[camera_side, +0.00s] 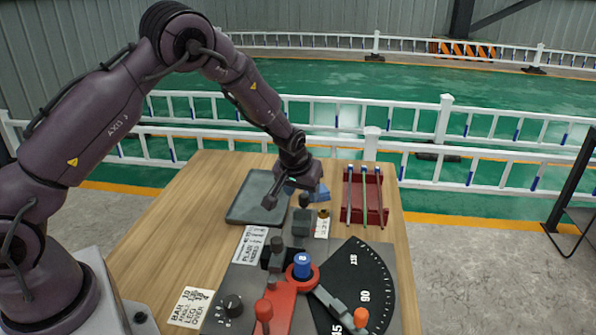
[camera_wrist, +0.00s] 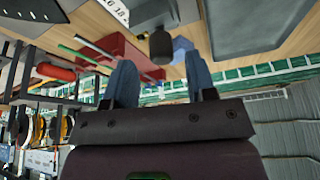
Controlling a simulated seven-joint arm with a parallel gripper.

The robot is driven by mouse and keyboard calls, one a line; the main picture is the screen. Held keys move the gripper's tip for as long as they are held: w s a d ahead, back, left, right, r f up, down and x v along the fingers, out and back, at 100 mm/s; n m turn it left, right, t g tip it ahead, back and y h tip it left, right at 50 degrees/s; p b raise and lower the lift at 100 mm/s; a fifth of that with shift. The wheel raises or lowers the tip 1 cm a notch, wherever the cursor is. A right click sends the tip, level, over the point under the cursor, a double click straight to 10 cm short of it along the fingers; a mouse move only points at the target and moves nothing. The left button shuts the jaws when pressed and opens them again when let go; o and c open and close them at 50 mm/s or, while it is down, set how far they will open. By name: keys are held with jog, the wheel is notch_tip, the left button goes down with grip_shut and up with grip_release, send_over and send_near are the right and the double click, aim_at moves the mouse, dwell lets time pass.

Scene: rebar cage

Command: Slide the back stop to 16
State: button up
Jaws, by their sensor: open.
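The back stop looks to be the grey block with a dark knob (camera_side: 302,222) at the far end of the grey bending plate in the side view. A small pale scale strip (camera_side: 322,228) lies beside it; its figures are too small to read. My gripper (camera_side: 288,200) is open and empty, just above and behind the block. In the wrist view, my gripper's bluish fingers (camera_wrist: 159,75) are spread apart. A dark round knob (camera_wrist: 160,46) shows between and beyond their tips, apart from both. Whether it is the back stop's knob I cannot tell for certain.
A red tray (camera_side: 375,217) with several rods stands to the right. A dark flat tray (camera_side: 240,213) lies left, a blue piece (camera_side: 320,193) behind. Nearer are the blue-topped post (camera_side: 302,262), red lever (camera_side: 285,300) and black angle dial (camera_side: 350,265). The wooden table's left side (camera_side: 180,215) is clear.

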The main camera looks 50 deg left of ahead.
jog(key=v, duration=1)
jog(key=s+d+r+m, duration=0.2)
jog(key=s+r, duration=0.3)
jog(key=s, duration=0.4)
jog(key=s+d+r+m+t+h, duration=0.1)
jog(key=s+d+r+m, duration=0.1)
jog(key=s+r, duration=0.3)
jog(key=s+d+r+m+h, duration=0.1)
jog(key=s+r, duration=0.5)
jog(key=s, duration=0.7)
jog(key=shift+d+m+t, duration=0.4)
jog(key=shift+d+m, duration=0.1)
jog(key=shift+d, duration=0.55)
